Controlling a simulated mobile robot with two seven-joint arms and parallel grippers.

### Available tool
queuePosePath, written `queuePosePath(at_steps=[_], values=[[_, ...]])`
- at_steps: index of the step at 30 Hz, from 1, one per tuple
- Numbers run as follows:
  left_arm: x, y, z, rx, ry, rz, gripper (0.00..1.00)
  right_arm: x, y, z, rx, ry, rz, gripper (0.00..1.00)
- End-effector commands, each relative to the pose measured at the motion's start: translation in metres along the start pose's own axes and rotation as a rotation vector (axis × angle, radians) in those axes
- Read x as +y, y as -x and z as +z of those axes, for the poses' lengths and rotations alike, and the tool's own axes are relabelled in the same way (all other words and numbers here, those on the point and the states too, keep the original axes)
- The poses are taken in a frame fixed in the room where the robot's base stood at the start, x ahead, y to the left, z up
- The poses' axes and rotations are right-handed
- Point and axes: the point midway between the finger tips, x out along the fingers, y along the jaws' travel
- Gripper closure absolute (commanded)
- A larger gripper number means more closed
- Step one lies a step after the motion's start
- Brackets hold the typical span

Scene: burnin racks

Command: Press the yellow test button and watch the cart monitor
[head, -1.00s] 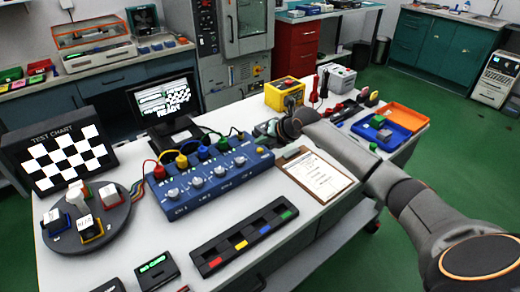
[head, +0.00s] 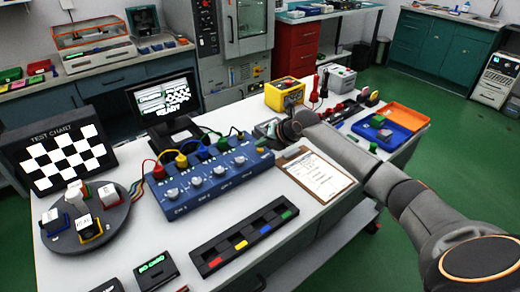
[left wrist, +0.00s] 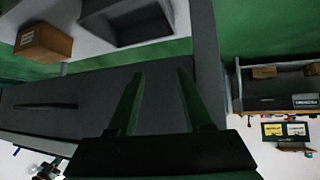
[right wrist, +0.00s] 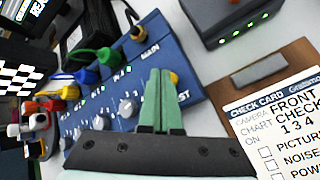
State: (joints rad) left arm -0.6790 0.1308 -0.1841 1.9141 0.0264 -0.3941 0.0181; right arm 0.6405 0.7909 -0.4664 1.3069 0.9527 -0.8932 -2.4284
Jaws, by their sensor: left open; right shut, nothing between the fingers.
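The blue switch box (head: 215,182) with several knobs and coloured plugs stands mid-table. Its yellow test button (right wrist: 174,78), beside the letters "ST", shows in the right wrist view, partly behind my fingertips. My right gripper (right wrist: 158,73) is shut and empty, its green fingertips over the box's end by the button. Whether they touch it I cannot tell. In the head view the right gripper (head: 264,141) is at the box's right end. The cart monitor (head: 163,97) shows checker pictures and "READY". My left gripper (left wrist: 158,95) is open and empty, over a dark grey surface.
A clipboard with a check card (head: 318,174) lies right of the box. A test chart (head: 62,158) and a round turntable (head: 112,222) stand at the left. A black tray (head: 244,238) with coloured blocks lies in front. A yellow case (head: 284,94) stands behind.

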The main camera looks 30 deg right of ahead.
Motion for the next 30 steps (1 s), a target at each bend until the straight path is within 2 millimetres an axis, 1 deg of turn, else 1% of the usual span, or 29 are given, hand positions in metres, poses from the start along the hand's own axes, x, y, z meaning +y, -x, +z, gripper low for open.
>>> queuePosePath(at_steps=[20,30], values=[[-0.0004,-0.0041,0.0047,0.0,0.0,0.0,0.5,-0.0051,-0.0064,-0.0048,0.001,0.0,-0.001,1.0],[-0.0002,-0.0025,0.003,0.0,0.0,0.0,0.5,-0.0039,-0.0047,-0.0038,0.002,0.0,-0.002,1.0]])
